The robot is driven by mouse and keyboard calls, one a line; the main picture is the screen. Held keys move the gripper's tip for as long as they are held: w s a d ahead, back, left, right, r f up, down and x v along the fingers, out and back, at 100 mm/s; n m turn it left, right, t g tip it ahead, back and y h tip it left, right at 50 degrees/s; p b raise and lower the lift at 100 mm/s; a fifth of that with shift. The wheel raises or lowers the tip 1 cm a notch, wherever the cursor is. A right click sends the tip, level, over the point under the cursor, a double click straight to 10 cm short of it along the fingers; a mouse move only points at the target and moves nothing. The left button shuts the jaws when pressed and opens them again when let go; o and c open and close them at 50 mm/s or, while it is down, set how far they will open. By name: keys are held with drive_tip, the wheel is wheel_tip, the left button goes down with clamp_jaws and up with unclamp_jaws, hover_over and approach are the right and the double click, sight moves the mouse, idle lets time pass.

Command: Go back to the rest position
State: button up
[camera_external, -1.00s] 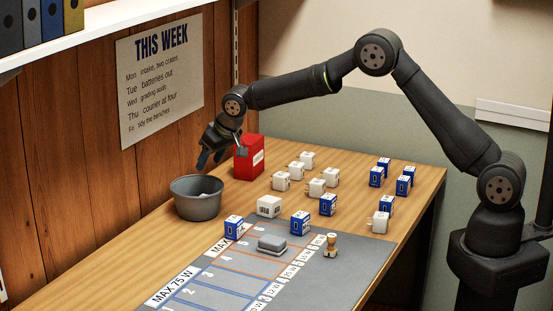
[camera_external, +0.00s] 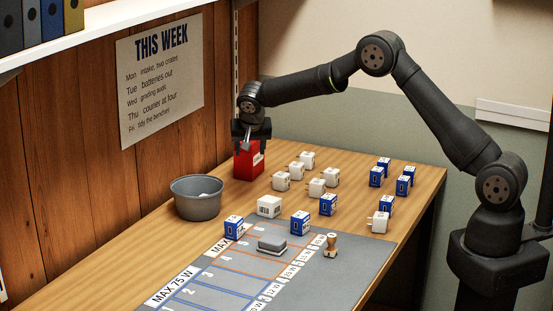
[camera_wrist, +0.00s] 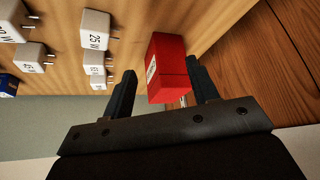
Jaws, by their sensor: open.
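My gripper (camera_external: 252,136) is open at the far end of the table, above and around the top of a red box (camera_external: 248,163) in the external view. In the wrist view, the red box (camera_wrist: 168,62) shows between the two dark fingers of my gripper (camera_wrist: 162,88). I cannot tell whether the fingers touch it. My arm reaches across the table from its base at the right.
Several white chargers (camera_external: 281,181) and blue chargers (camera_external: 376,176) stand on the table (camera_external: 130,262). A grey bowl (camera_external: 197,198) stands at the left. A grey mat (camera_external: 340,268) with marked lanes holds a grey block (camera_external: 272,243) and a wooden stamp (camera_external: 331,246).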

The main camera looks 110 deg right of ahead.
drive_tip(key=s+d+m+g, duration=0.2)
drive_tip(key=s+d+m, duration=0.1)
drive_tip(key=s, duration=0.4)
drive_tip(key=shift+m+y, duration=0.4)
drive_tip(key=shift+m, duration=0.4)
drive_tip(key=shift+r, duration=0.1)
